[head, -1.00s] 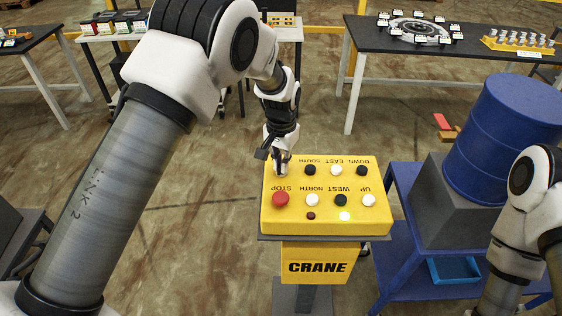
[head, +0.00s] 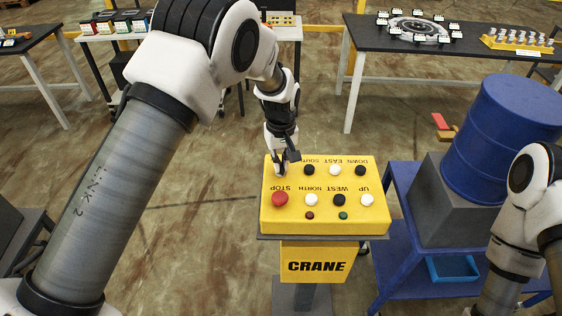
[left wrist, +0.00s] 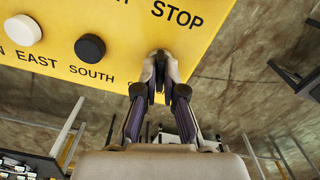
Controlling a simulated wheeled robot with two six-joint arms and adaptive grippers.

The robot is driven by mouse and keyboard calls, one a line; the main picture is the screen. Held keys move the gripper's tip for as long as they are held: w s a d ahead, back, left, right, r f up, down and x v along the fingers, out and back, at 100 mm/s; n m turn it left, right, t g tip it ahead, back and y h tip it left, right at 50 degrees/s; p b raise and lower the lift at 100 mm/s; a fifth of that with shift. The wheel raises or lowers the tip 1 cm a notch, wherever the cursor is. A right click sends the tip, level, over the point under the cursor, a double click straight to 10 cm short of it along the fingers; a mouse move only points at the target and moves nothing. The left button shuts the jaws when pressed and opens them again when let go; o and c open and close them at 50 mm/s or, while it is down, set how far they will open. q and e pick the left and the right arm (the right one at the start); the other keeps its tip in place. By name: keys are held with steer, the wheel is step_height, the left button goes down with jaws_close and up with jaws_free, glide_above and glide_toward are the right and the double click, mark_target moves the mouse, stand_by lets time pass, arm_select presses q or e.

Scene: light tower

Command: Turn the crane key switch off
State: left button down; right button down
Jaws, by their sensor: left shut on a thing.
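The yellow crane control box (head: 277,227) stands on a post in front of me, with "CRANE" on its front. My left gripper (head: 280,170) points down at the far left corner of its top, beyond the red STOP button (head: 280,199). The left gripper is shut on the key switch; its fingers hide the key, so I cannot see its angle. In the left wrist view the closed fingertips (left wrist: 160,62) meet the yellow panel beside the STOP label. The green lamp (head: 343,216) and the red lamp (head: 310,216) both look dark. My right gripper is out of view.
White and black direction buttons sit right of the key, the nearest being a black button (head: 310,170). A blue cart (head: 402,252) with a blue barrel (head: 505,140) stands close on the right. Tables line the back; the floor left of the box is clear.

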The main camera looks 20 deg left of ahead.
arm_select(q)
steer(key=shift+n, duration=1.1)
steer(key=c, duration=1.4)
jaws_free()
steer(key=shift+o, duration=0.6)
steer(key=shift+w+a+f, duration=0.15)
steer(key=shift+w, duration=0.05)
steer(key=shift+r, duration=0.5)
step_height(320, 180, up, 11)
